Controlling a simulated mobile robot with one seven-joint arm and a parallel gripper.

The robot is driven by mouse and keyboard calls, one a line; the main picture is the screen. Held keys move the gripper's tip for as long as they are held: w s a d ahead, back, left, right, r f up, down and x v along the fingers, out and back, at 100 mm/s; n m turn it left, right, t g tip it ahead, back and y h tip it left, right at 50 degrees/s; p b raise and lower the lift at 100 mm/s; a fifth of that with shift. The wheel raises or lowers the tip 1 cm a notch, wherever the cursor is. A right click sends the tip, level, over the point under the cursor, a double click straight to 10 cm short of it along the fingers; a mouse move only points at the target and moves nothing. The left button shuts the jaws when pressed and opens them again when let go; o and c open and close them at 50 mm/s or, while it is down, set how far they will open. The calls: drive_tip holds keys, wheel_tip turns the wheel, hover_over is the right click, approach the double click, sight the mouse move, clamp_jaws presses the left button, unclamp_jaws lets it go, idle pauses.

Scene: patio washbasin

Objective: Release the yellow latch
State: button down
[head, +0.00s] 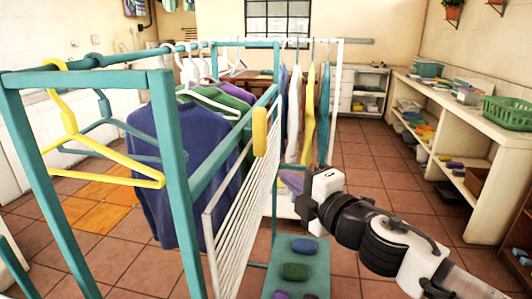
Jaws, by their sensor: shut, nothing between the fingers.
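The yellow latch (259,131) is a small upright block at the top of a white slatted rack (240,215), against the teal rail (215,178) of the clothes frame. My arm comes in from the lower right. My gripper (303,206) is to the right of the latch and lower in the picture, apart from it. It is shut and empty; its fingertips are small and dark here. The latch's far side is hidden.
Colored garments (308,115) hang behind. A teal shelf (310,262) with several rounded items is below my gripper. A counter (440,100) runs along the right; tiled floor lies between.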

drive_tip(key=p, duration=0.3)
approach(258, 148)
drive_tip(key=a, duration=0.4)
drive_tip(key=w, duration=0.4)
drive_tip(key=shift+d+r+p, duration=0.2)
drive_tip(key=shift+r+p, duration=0.1)
drive_tip(key=shift+p, duration=0.05)
drive_tip(key=shift+w+f, duration=0.15)
drive_tip(key=shift+w, duration=0.3)
drive_tip(key=shift+d, duration=0.1)
drive_tip(key=shift+f+b, duration=0.15)
drive_tip(key=shift+b, duration=0.15)
drive_tip(key=shift+f+b, duration=0.1)
drive_tip(key=shift+b, duration=0.25)
drive_tip(key=shift+w, duration=0.1)
drive_tip(key=shift+n+t+y+b, duration=0.3)
drive_tip(key=shift+n+b, duration=0.1)
drive_tip(key=shift+b, duration=0.35)
